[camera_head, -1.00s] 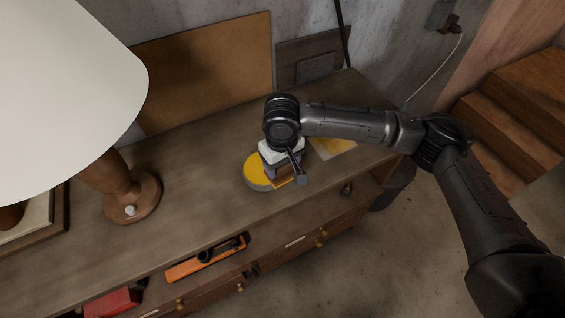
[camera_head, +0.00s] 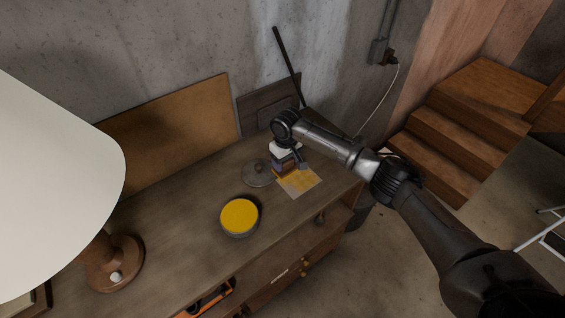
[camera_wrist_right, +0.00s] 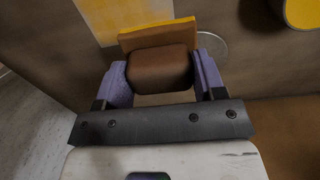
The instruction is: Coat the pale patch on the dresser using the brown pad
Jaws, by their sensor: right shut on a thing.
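The brown pad (camera_wrist_right: 160,68) has a yellow-orange layer along its far edge. My right gripper (camera_wrist_right: 163,82) is shut on it, with a purple finger on each side. In the head view the right gripper (camera_head: 287,165) holds the pad at the upper-left corner of the patch (camera_head: 300,184). I cannot tell whether the pad touches the surface. The patch is partly yellow with pale areas, and also shows in the wrist view (camera_wrist_right: 125,14). It lies on the dresser (camera_head: 175,222) top near its right end. My left gripper is not in view.
An open round tin of yellow (camera_head: 239,217) stands left of the patch, and a round lid (camera_head: 256,174) lies behind it. A lamp (camera_head: 112,262) stands at left. Boards (camera_head: 170,125) lean on the wall. The dresser top between lamp and tin is clear.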

